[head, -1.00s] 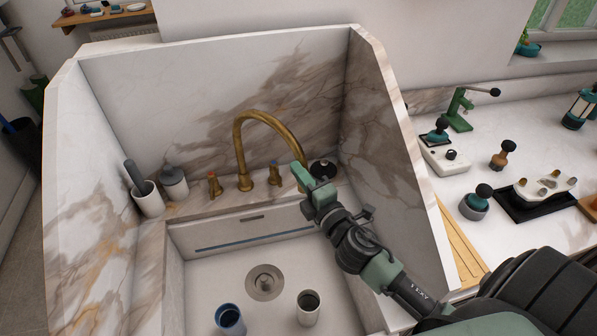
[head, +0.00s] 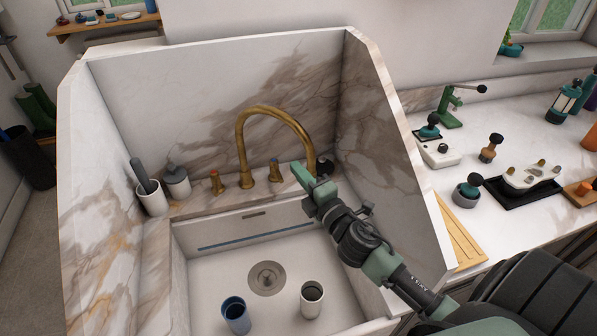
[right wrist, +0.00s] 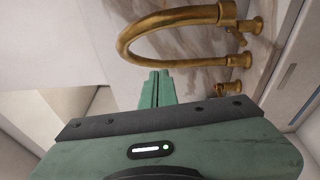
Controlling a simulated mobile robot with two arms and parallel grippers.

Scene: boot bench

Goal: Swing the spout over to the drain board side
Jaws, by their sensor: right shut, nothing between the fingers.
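The brass spout (head: 268,110) rises from its base at the back of the sink, arches to the right, and its end comes down beside my right gripper. My right gripper (head: 299,174) is shut and empty, its fingertips just left of the spout's end in the head view. Whether they touch it is unclear there. In the right wrist view the shut fingers (right wrist: 158,84) lie below the curved spout (right wrist: 150,28), with a visible gap in the picture. A slatted wooden board (head: 461,236), likely the drain board, lies right of the sink. My left gripper is not in view.
A red-topped handle (head: 217,183) and a blue-topped handle (head: 275,171) flank the spout base. A blue cup (head: 236,316) and a white cup (head: 311,298) stand in the sink (head: 210,275). High marble walls (head: 376,140) close in the sides and back.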

